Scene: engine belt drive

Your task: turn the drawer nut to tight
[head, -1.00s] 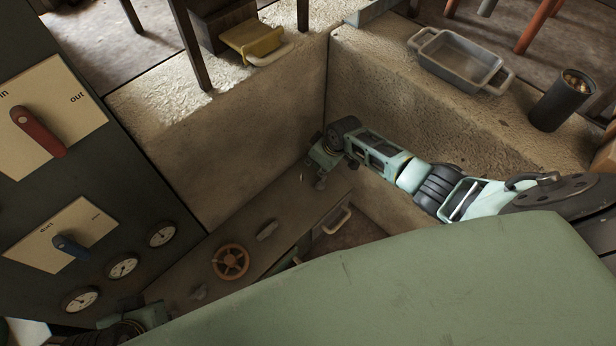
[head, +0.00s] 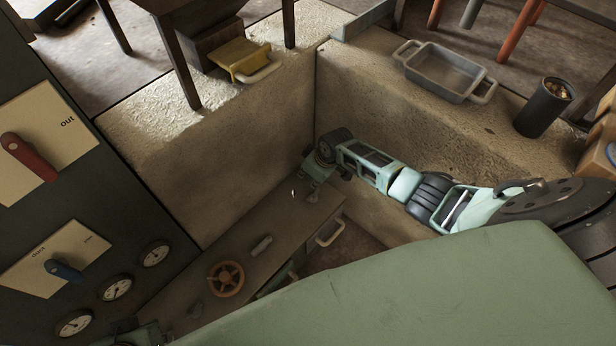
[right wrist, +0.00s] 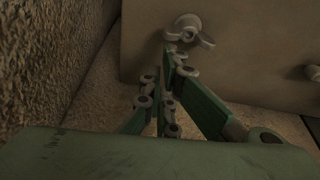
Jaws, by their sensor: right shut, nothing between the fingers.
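A grey wing nut (right wrist: 188,32) sits on a flat pale-brown panel (right wrist: 245,45) in the right wrist view. It looks like the drawer nut, but I cannot read whether it is tight. My right gripper (right wrist: 172,55) is shut and empty, its fingertips just below the nut; I cannot tell whether they touch it. In the head view my right gripper (head: 318,178) is at the far end of the low bench (head: 270,222), which hides the nut. Part of my left arm's end (head: 140,335) shows at the bottom left; its fingers are not clear.
A rough stone wall (right wrist: 35,70) is close on the left in the wrist view. A rusty handwheel (head: 226,278) stands on the bench, and a drawer handle (head: 330,228) is on its front. A gauge panel (head: 60,180) is at left. A metal tray (head: 445,75) and dark cup (head: 543,110) are on the ledge.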

